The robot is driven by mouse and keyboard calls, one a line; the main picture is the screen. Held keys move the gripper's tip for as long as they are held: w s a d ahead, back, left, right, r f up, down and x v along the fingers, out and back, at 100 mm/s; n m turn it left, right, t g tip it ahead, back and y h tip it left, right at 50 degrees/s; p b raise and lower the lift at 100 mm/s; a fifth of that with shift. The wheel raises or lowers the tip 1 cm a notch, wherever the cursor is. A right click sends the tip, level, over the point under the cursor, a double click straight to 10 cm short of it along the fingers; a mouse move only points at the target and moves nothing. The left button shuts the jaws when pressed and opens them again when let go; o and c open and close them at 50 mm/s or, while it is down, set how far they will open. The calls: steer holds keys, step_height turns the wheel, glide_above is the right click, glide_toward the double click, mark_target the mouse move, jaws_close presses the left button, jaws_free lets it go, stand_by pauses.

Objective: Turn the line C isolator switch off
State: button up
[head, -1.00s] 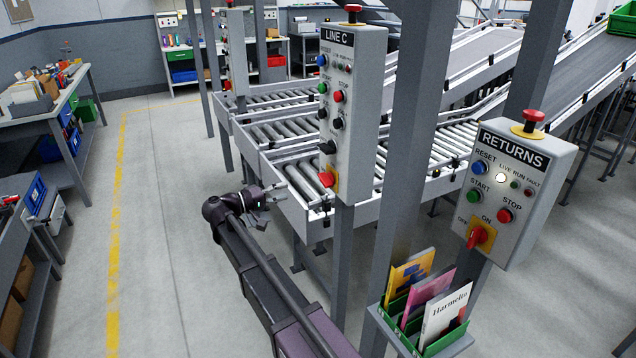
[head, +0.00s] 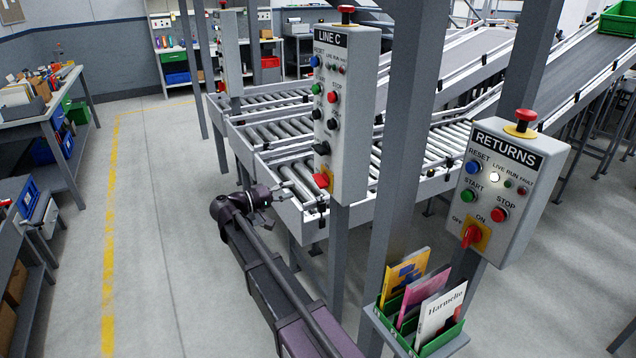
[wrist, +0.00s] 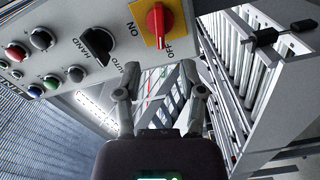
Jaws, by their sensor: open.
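The grey LINE C panel (head: 349,130) stands on a post in the head view. Its isolator switch (head: 321,180) is a red handle on a yellow plate at the panel's bottom. In the wrist view the red isolator handle (wrist: 156,22) is at the top, with ON printed to its left and OFF below right. The handle runs roughly up and down in that picture; I cannot tell surely which mark it points to. My gripper (head: 275,194) is left of the switch in the head view. In the wrist view my gripper (wrist: 160,69) is open, empty and apart from the handle.
A black HAND/AUTO selector (wrist: 98,43) and several buttons sit beside the isolator on the panel. Roller conveyors (head: 290,135) are behind it. The RETURNS panel (head: 507,185), with its own red isolator, and a green book rack (head: 440,345) stand at right.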

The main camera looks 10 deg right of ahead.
mark_target(316, 182)
steer(key=x, duration=1)
steer(key=shift+a, duration=0.1)
jaws_close()
